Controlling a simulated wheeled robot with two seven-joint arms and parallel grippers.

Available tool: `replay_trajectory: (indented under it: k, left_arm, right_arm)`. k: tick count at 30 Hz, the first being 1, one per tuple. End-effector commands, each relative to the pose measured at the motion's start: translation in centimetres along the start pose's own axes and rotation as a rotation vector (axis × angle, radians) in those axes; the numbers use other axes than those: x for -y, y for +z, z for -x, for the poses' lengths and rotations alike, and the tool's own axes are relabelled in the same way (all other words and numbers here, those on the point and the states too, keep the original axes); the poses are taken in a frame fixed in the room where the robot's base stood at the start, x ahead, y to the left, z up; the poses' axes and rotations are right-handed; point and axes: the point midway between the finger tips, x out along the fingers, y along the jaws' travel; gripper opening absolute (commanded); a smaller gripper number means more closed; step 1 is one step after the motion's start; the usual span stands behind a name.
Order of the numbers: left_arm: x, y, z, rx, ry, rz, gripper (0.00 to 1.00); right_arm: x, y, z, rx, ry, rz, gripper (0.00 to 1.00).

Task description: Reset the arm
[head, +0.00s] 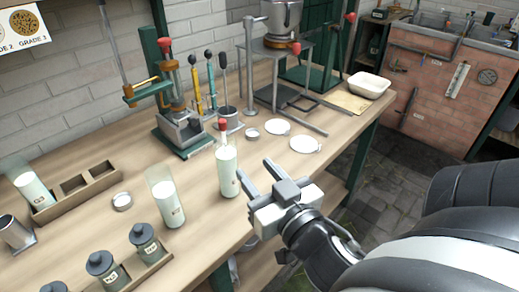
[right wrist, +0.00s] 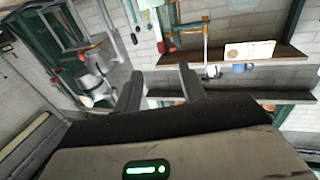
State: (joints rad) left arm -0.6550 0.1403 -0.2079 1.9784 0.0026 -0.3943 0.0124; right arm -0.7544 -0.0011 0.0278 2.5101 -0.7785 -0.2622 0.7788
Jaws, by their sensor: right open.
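My right gripper (head: 262,178) is in the head view at the front edge of the wooden bench, with its arm coming in from the right. Its two fingers are spread apart with nothing between them. In the right wrist view the open fingers (right wrist: 161,82) point toward a brick wall with shelves. A milk-filled bottle with a red top (head: 227,170) stands upright on the bench just left of the right gripper, apart from it as far as I can tell. My left gripper does not show.
A glass of milk (head: 167,200), a wooden rack (head: 98,183) and dark-lidded jars (head: 145,240) stand at the left. A green-based press (head: 180,125) and a metal stand (head: 285,50) are behind. White discs (head: 305,145) and a white bowl (head: 368,86) lie right. Stone floor is free beyond the bench.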

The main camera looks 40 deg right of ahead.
Motion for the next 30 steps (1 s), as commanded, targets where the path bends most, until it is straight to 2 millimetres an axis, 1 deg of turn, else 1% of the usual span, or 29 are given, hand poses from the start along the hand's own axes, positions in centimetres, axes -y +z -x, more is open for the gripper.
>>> replay_trajectory:
  k: [3,10,13,14,17,18,21,22,24,27,30]
  left_arm:
    - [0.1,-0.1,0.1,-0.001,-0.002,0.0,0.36]
    - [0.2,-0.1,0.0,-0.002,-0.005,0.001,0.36]
    - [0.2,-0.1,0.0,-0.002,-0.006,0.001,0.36]
    - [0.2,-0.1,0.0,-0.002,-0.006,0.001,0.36]
    - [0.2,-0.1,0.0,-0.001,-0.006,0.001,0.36]
    - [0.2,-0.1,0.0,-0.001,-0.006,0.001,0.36]
    - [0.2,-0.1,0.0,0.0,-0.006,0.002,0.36]
    - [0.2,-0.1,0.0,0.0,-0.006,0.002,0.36]
    - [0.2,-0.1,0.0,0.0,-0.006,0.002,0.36]
    - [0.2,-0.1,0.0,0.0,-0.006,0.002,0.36]
    - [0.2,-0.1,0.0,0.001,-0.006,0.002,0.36]
  right_arm:
    - [0.0,0.0,0.4,0.001,0.001,0.001,0.41]
    - [0.0,0.1,0.4,0.004,0.002,0.001,0.41]
    - [-0.4,0.9,0.2,0.049,0.028,-0.001,0.41]
    - [-0.6,1.4,0.2,0.077,0.042,-0.002,0.41]
    - [-1.1,4.2,0.1,0.235,0.09,0.004,0.41]
    - [-1.1,5.6,0.4,0.321,0.101,0.011,0.41]
    - [-0.5,9.2,1.5,0.538,0.087,0.042,0.41]
    - [-0.2,10.0,1.9,0.593,0.076,0.052,0.41]
    - [0.4,11.6,2.9,0.706,0.042,0.077,0.41]
    - [1.3,13.3,4.4,0.841,-0.013,0.111,0.41]
    - [2.2,14.6,5.9,0.955,-0.077,0.147,0.41]
